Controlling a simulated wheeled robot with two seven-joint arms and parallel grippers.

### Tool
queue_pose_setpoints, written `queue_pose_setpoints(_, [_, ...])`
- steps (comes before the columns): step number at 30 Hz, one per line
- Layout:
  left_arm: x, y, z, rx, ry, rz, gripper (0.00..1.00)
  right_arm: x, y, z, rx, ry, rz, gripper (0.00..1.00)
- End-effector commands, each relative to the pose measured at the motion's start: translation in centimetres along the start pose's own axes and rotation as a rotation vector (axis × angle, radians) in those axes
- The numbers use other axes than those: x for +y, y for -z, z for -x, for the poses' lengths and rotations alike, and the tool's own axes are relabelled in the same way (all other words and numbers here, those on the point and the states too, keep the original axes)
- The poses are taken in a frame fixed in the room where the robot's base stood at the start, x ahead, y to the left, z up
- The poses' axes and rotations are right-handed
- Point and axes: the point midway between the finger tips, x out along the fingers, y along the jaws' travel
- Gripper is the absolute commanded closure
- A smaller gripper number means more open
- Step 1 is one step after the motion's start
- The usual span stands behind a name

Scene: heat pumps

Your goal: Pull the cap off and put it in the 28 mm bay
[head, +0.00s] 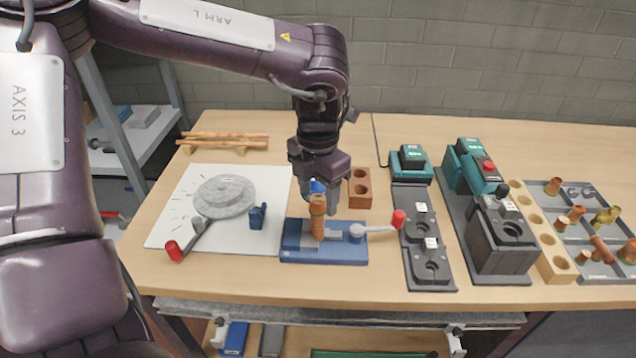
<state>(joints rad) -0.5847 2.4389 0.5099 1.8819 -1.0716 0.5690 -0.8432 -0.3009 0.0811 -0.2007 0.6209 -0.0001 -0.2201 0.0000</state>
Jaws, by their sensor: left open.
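A copper pipe piece (317,222) stands upright in a blue clamp (296,240) on the bench. A small blue cap-like part (317,187) shows at its top, partly hidden by my gripper. My left gripper (319,203) points down over the pipe, open, with its fingers on either side of the pipe's upper end. I cannot tell whether the fingers touch it. The grey compartment tray (607,270) with copper and brass fittings lies at the far right. I cannot read any bay label, so I cannot tell which is the 28 mm bay. My right gripper is not in view.
A brown two-hole block (360,188) stands just behind the clamp. The clamp's red-ended lever (398,219) reaches right. Dark fixtures (428,250), a machine (500,240) and a wooden holed strip (540,232) stand between clamp and tray. A white mat (180,235) lies left.

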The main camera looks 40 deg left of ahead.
Motion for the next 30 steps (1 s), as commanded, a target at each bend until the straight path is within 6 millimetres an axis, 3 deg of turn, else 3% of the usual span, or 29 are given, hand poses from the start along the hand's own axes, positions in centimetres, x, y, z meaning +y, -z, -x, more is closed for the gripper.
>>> queue_pose_setpoints(5, [-0.01, 0.00, 0.00, 0.000, 0.000, 0.000, 0.45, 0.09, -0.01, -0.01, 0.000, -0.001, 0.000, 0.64])
queue_pose_setpoints(15, [0.00, 0.00, 0.02, 0.000, 0.000, -0.001, 0.89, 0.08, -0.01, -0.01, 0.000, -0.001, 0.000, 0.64])
queue_pose_setpoints(16, [0.00, -0.01, 0.03, 0.000, 0.000, -0.001, 0.71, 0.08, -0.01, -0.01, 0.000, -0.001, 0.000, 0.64])
queue_pose_setpoints(23, [0.00, -0.01, 0.04, 0.000, 0.000, -0.001, 1.00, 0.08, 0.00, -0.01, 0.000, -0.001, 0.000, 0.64])
queue_pose_setpoints(30, [0.00, -0.02, 0.06, 0.000, 0.000, -0.001, 1.00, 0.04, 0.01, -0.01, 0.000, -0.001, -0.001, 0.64])
